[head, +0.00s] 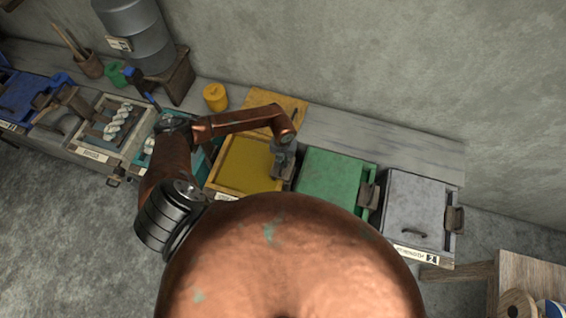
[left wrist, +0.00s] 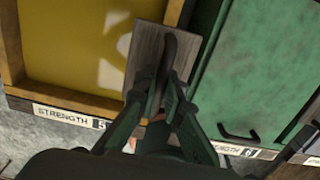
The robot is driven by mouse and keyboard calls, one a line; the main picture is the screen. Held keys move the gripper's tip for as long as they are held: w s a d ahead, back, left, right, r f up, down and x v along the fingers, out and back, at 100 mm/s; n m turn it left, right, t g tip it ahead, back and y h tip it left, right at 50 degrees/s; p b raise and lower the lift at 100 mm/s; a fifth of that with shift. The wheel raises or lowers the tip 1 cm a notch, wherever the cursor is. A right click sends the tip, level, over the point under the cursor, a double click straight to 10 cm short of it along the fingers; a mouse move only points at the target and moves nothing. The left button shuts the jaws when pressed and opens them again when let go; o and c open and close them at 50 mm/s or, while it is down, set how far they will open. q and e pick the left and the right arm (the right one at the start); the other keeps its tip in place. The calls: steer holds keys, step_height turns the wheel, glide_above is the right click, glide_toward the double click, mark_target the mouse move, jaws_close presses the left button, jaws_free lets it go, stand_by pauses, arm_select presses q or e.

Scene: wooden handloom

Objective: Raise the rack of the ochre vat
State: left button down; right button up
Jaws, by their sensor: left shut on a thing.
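The ochre vat (head: 212,185) stands near the middle of the bench, with its yellow lid (head: 280,112) open behind it and yellow dye showing inside. In the left wrist view its yellow interior (left wrist: 75,45) fills the upper left. At its right side is a grey wooden rack block (left wrist: 133,48) with a dark upright handle (left wrist: 169,50). My left gripper (head: 284,158) is over that side; in the left wrist view its green fingers (left wrist: 164,88) are shut on the handle. The arm and gripper partly hide the block in the head view. My right gripper is not in view.
A closed green vat (head: 333,180) sits close on the right, then a grey vat (head: 413,200). A yellow jar (head: 215,96) stands behind the ochre vat. A tray of white skeins (head: 112,125) lies to the left. A wooden table (head: 535,275) is at lower right.

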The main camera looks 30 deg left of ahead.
arm_select(q)
step_height(320, 180, up, 13)
steer(key=p, duration=0.8)
steer(key=shift+f, duration=0.2)
steer(key=shift+w, duration=0.1)
steer(key=c, duration=0.8)
jaws_free()
step_height(320, 180, up, 7)
steer(key=p, duration=0.4)
steer(key=shift+s, duration=0.2)
stand_by(0.4)
